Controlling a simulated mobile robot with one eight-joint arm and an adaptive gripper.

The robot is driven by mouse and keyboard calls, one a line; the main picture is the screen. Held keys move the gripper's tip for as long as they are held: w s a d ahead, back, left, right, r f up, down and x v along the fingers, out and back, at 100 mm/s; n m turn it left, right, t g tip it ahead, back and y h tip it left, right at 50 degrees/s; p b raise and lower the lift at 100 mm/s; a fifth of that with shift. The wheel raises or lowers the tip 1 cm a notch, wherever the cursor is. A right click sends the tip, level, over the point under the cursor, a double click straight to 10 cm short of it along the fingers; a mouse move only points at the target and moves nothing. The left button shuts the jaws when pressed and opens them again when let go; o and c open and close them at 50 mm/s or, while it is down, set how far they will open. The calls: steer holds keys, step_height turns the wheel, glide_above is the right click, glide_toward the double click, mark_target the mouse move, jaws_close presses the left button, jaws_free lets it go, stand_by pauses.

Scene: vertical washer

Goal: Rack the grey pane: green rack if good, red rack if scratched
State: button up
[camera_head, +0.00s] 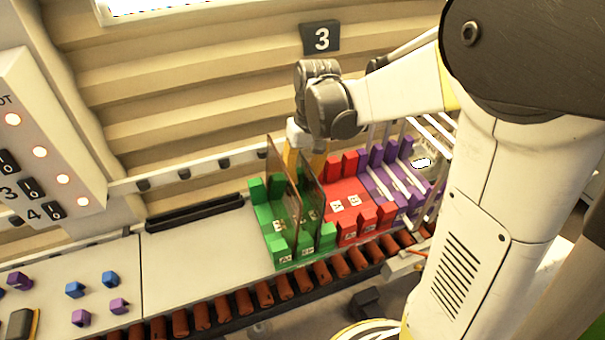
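The green rack (281,248) stands on the conveyor side bench in the middle of the view. Two thin, see-through brownish panes stand upright at it, a left pane (276,185) and a right pane (312,192). I cannot tell which is the grey pane, and no scratch can be made out at this size. The red rack (350,204) stands just right of the green one and shows no pane. My gripper (305,158) is at the back of the green rack, close to the panes. Its fingertips are partly hidden behind them, so its hold cannot be seen.
A purple rack (392,180) with pale bars stands right of the red one. Rollers (245,303) run along the front. The pale bench top (195,255) left of the green rack is clear. Small blue and purple pieces (76,289) lie farther left.

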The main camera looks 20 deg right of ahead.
steer(key=shift+r, duration=0.1)
step_height(320, 180, up, 12)
steer(key=d, duration=0.1)
steer(key=shift+d, duration=0.15)
stand_by(0.4)
steer(key=shift+f, duration=0.2)
stand_by(0.4)
